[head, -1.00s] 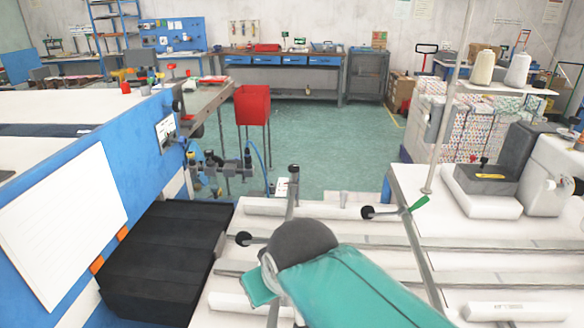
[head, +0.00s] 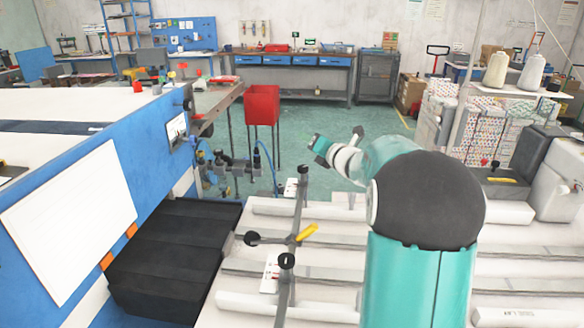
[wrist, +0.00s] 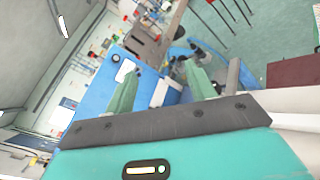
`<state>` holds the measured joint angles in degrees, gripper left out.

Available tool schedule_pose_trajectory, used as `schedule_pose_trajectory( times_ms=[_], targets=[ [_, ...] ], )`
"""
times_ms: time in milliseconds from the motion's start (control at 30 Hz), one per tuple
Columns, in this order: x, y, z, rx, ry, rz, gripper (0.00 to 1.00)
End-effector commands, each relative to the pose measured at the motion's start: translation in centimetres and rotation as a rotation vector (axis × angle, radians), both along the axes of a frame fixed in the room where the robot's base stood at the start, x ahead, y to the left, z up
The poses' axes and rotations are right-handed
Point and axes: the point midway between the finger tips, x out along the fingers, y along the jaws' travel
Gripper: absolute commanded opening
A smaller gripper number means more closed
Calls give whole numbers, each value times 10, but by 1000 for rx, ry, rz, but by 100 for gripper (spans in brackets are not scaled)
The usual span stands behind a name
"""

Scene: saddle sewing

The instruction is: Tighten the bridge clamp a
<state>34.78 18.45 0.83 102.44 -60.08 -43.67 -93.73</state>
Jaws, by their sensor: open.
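In the head view a slim grey metal bar (head: 297,205) crosses the white rails, with black knobs (head: 251,238) and a yellow lever (head: 306,232). It looks like a bridge clamp, but I cannot read which one is a. My gripper (head: 322,148) is up and to the right of this bar, apart from it, over the far end of the rails. In the wrist view its two green fingers (wrist: 159,66) are spread, with nothing between them. No clamp can be made out in the wrist view. My arm hides the rails' right middle.
A blue machine side (head: 90,190) with a white panel stands left, beside a black stepped block (head: 175,255). A red bin (head: 262,104) stands on the green floor beyond. Thread cones (head: 497,70) and a grey-white machine (head: 545,165) are at right.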

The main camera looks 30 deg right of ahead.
Motion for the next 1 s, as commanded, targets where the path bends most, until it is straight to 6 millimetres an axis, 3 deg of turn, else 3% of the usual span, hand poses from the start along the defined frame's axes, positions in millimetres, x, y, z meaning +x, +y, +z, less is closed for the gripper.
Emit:
schedule_pose_trajectory(
  times_ms=[33,200,400,533,667,1000],
  targets=[
    [3,-15,-17,-83,-13,51,55],
    [-5,-45,-69,-378,-107,271,55],
    [-31,-65,-115,-583,-229,451,55],
    [-37,-66,-124,-624,-263,491,55],
    [-29,-61,-123,-628,-266,495,55],
    [25,-29,-124,-626,-265,494,55]
  ],
)
